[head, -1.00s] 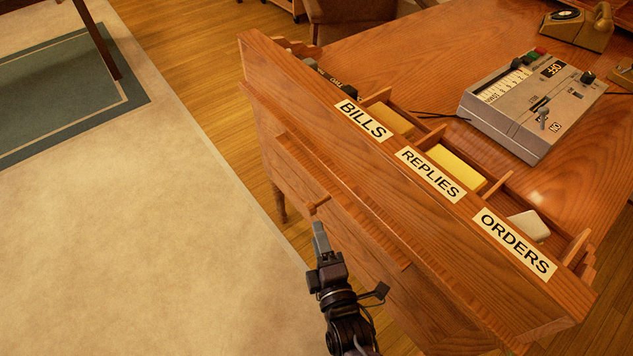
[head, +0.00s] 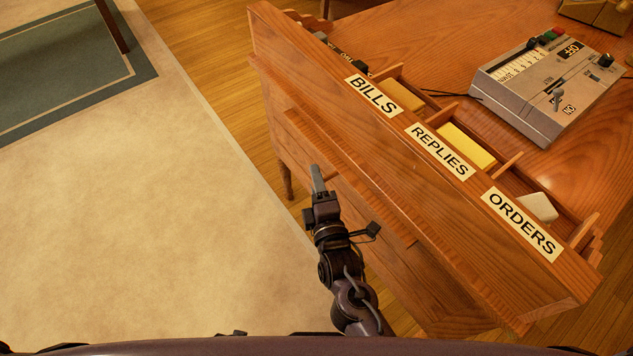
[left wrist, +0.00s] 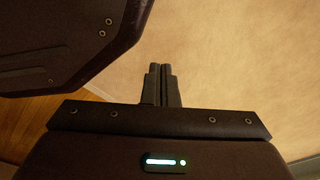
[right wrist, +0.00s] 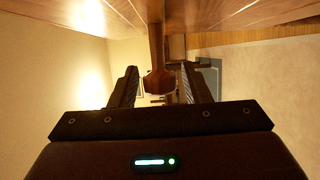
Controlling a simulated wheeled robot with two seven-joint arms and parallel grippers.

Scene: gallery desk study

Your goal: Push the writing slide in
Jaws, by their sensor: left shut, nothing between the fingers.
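The writing slide (head: 350,180) is a wooden board standing out from the desk front, below the labelled row. My right gripper (head: 317,178) is beside the slide's outer edge in the head view. My left gripper (left wrist: 160,85) is shut and empty, above pale floor, and is out of the head view.
The desk bears a row labelled BILLS (head: 373,96), REPLIES (head: 440,151) and ORDERS (head: 522,224). A grey control box (head: 545,88) sits on the desktop (head: 440,50). The pale carpet (head: 150,220) left of the desk is clear.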

